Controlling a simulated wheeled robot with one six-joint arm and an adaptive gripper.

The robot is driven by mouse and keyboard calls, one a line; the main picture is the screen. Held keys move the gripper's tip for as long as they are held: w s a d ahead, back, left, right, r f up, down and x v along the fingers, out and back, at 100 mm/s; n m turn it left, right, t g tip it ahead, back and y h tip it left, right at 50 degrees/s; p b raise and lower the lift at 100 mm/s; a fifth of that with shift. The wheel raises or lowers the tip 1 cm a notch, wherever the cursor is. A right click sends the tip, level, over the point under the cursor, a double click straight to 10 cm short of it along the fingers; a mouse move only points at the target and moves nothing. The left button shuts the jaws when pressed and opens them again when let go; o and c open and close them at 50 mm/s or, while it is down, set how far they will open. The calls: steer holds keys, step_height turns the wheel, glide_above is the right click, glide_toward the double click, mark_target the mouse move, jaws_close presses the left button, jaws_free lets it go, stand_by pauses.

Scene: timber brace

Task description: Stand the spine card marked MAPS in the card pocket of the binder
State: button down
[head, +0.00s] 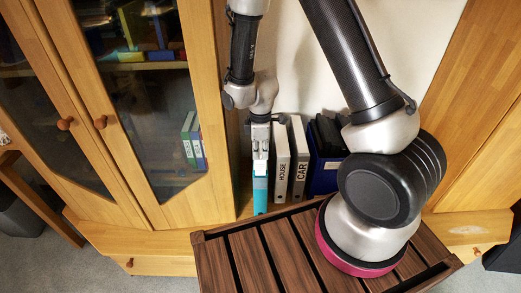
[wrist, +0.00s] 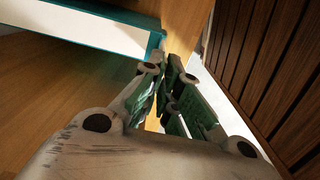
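The teal binder (head: 260,195) stands upright at the left end of the row on the shelf in the head view. My gripper (head: 260,165) hangs pointing down just above or in front of its upper part. A small white patch shows at the fingertips; I cannot tell whether it is a card or part of the binder. In the wrist view a teal-edged white panel (wrist: 80,28), likely the binder, lies at the upper left. My gripper's green-padded fingers (wrist: 166,85) are close together there, and no card is clearly visible between them. No MAPS lettering is readable.
White binders marked HOUSE (head: 282,165) and CAR (head: 299,165) stand to the right, then a blue box (head: 323,175) of dark files. A slatted brown top (head: 260,255) lies in front. A glass-doored cabinet (head: 150,110) stands at left.

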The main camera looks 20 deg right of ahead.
steer(key=shift+f, duration=3.55)
steer(key=c, duration=1.1)
jaws_free()
steer(key=shift+r, duration=4)
